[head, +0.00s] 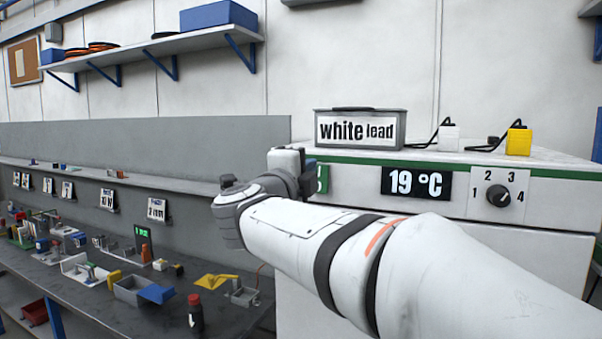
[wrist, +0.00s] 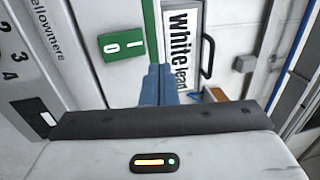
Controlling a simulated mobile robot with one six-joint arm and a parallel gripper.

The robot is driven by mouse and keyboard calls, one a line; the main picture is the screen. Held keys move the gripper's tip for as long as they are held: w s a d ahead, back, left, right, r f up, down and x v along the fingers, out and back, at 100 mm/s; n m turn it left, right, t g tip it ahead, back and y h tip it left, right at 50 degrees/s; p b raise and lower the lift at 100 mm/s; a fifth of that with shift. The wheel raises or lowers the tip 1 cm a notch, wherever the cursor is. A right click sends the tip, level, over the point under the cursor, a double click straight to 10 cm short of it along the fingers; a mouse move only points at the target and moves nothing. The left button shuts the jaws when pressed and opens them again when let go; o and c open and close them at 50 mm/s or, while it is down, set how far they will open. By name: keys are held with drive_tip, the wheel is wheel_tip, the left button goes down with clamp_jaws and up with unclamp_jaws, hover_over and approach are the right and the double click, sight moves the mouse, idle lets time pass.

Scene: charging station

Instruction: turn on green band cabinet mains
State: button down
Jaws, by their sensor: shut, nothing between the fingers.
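The cabinet (head: 350,157) with a green band along its top front edge stands at the right in the head view. Its green mains switch (wrist: 122,46), marked 0 and 1, shows in the wrist view. In the head view, only a sliver of the green switch (head: 323,178) shows beside my gripper (head: 300,172). My gripper's blue fingers (wrist: 158,72) are shut and empty, close to the switch and the green band in the wrist view. I cannot tell whether they touch the cabinet, or how the rocker is set.
A grey box labelled white lead (head: 358,130) stands on the cabinet, with a white plug (head: 448,138) and a yellow plug (head: 518,142). The front has a 19 °C display (head: 416,182) and a dial (head: 498,195). A cluttered bench (head: 75,285) is at left.

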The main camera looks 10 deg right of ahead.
drive_tip(key=r+b+v, duration=0.1)
drive_tip(key=v, duration=0.6)
drive_tip(key=shift+a+r, duration=0.25)
drive_tip(key=shift+r, duration=0.1)
drive_tip(key=shift+s, duration=0.15)
